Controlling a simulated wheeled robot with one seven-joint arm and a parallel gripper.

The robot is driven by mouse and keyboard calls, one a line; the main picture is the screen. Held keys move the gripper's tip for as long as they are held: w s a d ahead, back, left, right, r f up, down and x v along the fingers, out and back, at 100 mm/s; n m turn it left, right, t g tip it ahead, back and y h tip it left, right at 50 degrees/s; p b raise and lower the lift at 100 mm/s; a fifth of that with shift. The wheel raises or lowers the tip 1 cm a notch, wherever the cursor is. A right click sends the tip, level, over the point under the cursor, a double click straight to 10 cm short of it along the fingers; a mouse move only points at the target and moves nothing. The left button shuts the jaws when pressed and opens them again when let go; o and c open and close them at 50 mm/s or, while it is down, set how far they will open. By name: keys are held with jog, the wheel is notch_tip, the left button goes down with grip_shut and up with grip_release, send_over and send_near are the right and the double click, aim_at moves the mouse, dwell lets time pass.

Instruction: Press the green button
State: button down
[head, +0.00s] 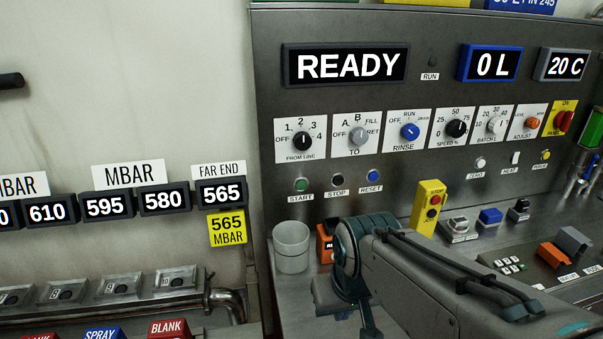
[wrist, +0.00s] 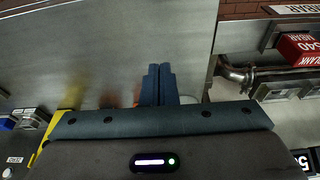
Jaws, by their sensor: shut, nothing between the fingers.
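The green button (head: 301,184) is a small round button above the START label, on the grey panel in the head view. It sits left of a black STOP button (head: 337,180) and a blue RESET button (head: 372,176). My gripper (wrist: 157,84) shows in the wrist view with its two dark blue fingers together and nothing between them. In the head view my arm's end is below and right of the green button, apart from it, over the bench; the fingertips are hard to make out there. I cannot make out the green button in the wrist view.
A grey cup (head: 291,248) stands on the bench below the green button. An orange item (head: 325,244) is partly hidden behind my arm. A yellow stop box (head: 428,207) stands to the right. Rotary knobs line the panel above the buttons. The panel face around the button is clear.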

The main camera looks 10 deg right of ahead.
aim_at(301, 185)
jog(key=shift+s+a, duration=0.15)
jog(key=w+a+r+m+t+y+p, duration=0.2)
jog(key=w+m, duration=0.1)
jog(key=w, duration=0.5)
jog(key=w+a+r+m+t+y+p, duration=0.1)
jog(key=w+m+t+y+p, duration=0.15)
jog(key=w, duration=0.55)
jog(key=w+d+r+m+t+p, duration=0.1)
jog(key=w+d+m, duration=0.3)
jog(key=w+m, duration=0.1)
jog(key=shift+w+t+h, duration=0.3)
jog(key=shift+t+h, duration=0.05)
jog(key=shift+w, duration=0.1)
jog(key=shift+w+p, duration=1.3)
jog(key=shift+w, duration=3)
